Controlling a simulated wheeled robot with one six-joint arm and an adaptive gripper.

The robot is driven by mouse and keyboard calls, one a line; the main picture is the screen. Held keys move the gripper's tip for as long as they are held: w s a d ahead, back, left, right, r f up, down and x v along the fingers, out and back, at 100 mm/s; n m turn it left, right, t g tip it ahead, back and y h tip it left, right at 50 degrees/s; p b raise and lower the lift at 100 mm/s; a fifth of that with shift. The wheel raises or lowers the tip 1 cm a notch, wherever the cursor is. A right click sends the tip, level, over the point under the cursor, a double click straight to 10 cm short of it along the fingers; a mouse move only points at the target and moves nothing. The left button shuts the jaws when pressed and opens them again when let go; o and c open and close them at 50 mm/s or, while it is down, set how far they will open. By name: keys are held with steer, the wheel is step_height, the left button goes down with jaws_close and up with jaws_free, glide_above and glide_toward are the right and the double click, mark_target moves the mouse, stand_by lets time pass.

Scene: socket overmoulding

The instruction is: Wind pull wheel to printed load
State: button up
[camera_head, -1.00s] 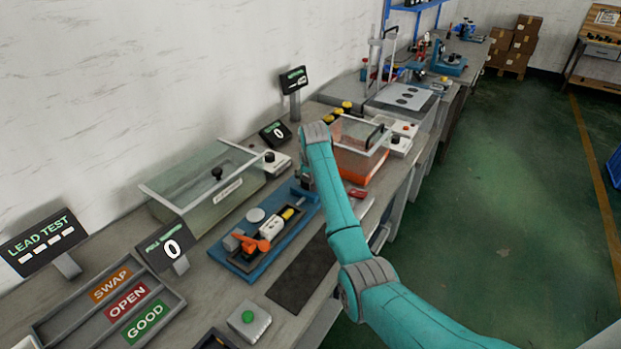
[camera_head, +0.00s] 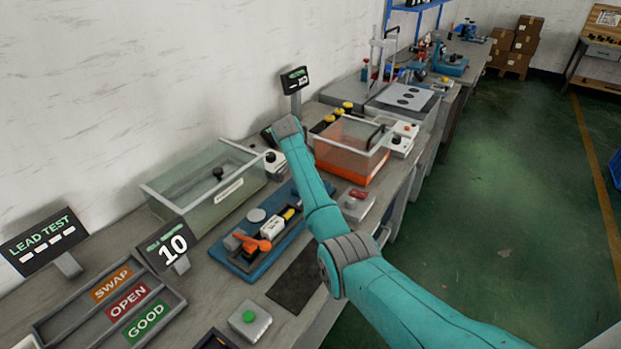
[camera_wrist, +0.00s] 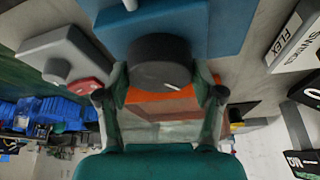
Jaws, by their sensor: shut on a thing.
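In the wrist view my gripper (camera_wrist: 160,82) is shut on a dark round wheel (camera_wrist: 160,58) with a short white mark. The wheel sits at a blue block (camera_wrist: 210,25). In the head view my arm hides the gripper and wheel. The blue fixture (camera_head: 246,272) lies on the bench with an orange lever (camera_head: 258,245), a white block (camera_head: 272,228) and a yellow piece (camera_head: 289,214). The pull display (camera_head: 171,246) reads 10. I cannot make out a printed load figure.
The lead test display (camera_head: 42,240) shows dashes. A tray (camera_head: 45,332) has SWAP, OPEN and GOOD labels. A green-button box (camera_head: 249,320) stands in front. A glass-sided bin (camera_head: 160,200) and an orange-based bin (camera_head: 345,170) stand behind. A dark mat (camera_head: 290,288) lies clear.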

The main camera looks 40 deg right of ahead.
steer(key=m+g, duration=0.2)
steer(key=m, duration=0.3)
steer(key=shift+w+f+m, duration=0.1)
steer(key=shift+m, duration=0.2)
steer(key=shift+y, duration=0.3)
steer(key=o, duration=1.2)
steer(key=v, duration=1.2)
steer(key=shift+w+a, duration=0.1)
steer(key=shift+w, duration=0.05)
